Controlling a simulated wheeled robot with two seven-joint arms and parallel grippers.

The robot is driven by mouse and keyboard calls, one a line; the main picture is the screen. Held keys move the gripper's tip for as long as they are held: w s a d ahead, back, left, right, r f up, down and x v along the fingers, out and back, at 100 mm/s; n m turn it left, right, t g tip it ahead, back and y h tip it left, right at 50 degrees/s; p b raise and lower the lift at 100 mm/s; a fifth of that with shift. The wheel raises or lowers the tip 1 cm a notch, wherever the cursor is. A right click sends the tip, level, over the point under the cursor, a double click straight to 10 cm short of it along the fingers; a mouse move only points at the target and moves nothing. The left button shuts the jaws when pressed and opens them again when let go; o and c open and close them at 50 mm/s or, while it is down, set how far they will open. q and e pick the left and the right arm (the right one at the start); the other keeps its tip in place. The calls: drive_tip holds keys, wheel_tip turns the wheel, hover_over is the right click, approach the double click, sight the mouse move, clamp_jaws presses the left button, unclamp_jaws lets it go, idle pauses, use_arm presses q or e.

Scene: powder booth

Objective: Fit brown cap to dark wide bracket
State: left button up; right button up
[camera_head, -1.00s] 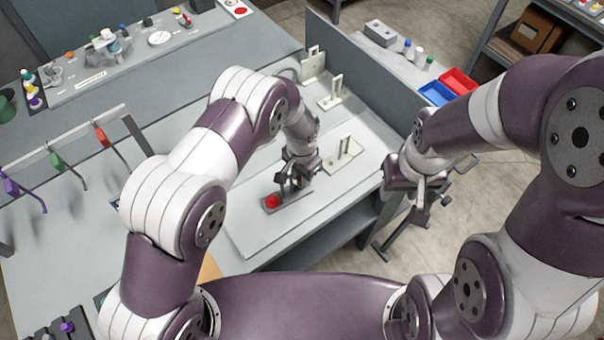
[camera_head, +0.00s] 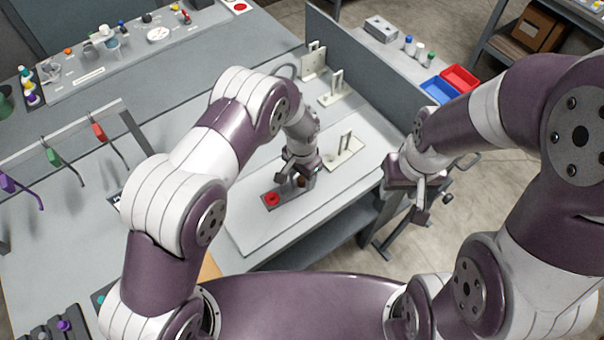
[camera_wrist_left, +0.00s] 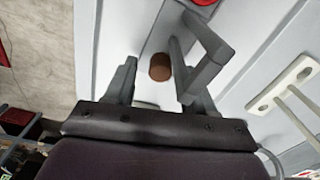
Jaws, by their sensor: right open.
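The dark wide bracket (camera_head: 284,195) lies on the grey table, a red cap (camera_head: 272,199) at its near-left end. The brown cap (camera_head: 301,182) shows at its far end, just below my left gripper (camera_head: 300,172). In the left wrist view the brown cap (camera_wrist_left: 160,67) stands between the spread fingers of my left gripper (camera_wrist_left: 157,75), with gaps on both sides. Dark uprights (camera_wrist_left: 205,65) rise beside it, close to the right finger. Whether the cap is fully seated cannot be told. My right gripper (camera_head: 420,208) is open and empty, off the table's right side.
Pale brackets with uprights stand behind, the nearest (camera_head: 343,153) close to my left gripper. A grey partition (camera_head: 355,80) runs along the right side. Red (camera_head: 460,77) and blue (camera_head: 439,90) bins sit beyond it. Hooks hang from a rack (camera_head: 60,145) at left.

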use_arm(q)
drive_tip(key=shift+r, duration=0.1)
drive_tip(key=shift+w+r+b, duration=0.1)
drive_tip(key=shift+r+b, duration=0.2)
drive_tip(key=shift+r, duration=0.1)
wheel_tip(320, 180, up, 12)
drive_tip(key=b, duration=0.3)
drive_tip(key=shift+f, duration=0.15)
